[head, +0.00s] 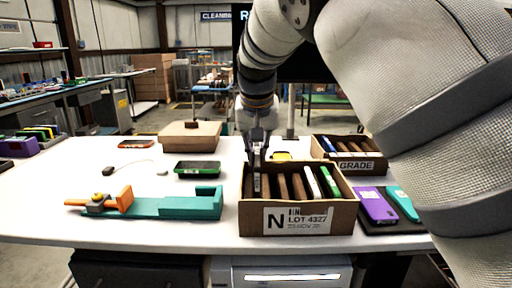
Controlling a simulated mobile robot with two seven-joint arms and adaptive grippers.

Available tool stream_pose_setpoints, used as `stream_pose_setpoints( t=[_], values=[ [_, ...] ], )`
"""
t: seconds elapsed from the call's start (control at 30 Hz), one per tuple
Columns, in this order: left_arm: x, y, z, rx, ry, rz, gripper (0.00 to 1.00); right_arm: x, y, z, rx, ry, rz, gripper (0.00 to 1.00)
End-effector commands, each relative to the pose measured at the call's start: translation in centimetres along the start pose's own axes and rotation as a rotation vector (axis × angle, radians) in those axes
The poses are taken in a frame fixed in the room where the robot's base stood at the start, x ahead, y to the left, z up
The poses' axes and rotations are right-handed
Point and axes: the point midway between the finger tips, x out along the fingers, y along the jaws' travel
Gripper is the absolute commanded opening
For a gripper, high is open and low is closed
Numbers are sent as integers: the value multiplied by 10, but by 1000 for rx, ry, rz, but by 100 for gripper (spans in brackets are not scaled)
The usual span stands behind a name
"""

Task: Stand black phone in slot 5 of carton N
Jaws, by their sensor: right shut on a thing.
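My right gripper (257,163) points down over the carton's left end. It is shut on a thin dark thing, seemingly the black phone (257,186), which shows upright at the left-end slots. Its lower part is hidden by the carton's front wall, so I cannot tell how deep it sits. My left gripper is not in view.
A second carton (357,165) marked GRADE stands behind on the right. Purple (376,205) and teal (402,203) phones lie on a dark mat right of carton N. A teal fixture (170,207) and a green-edged phone (197,168) lie left. My arm blocks the right side.

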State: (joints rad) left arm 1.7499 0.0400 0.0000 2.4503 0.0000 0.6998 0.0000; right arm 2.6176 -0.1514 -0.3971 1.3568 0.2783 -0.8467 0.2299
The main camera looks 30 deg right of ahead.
Motion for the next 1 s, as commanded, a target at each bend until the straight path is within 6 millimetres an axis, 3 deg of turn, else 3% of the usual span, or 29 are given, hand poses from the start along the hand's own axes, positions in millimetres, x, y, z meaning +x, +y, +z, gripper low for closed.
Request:
stream_pose_setpoints(
  t=[0.6, 1.0],
  values=[
    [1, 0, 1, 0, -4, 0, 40, 50, 0, 21, 0, 0, 0, 0],
    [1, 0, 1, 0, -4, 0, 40, 60, 0, 25, 0, 1, 0, 0]
  ],
)
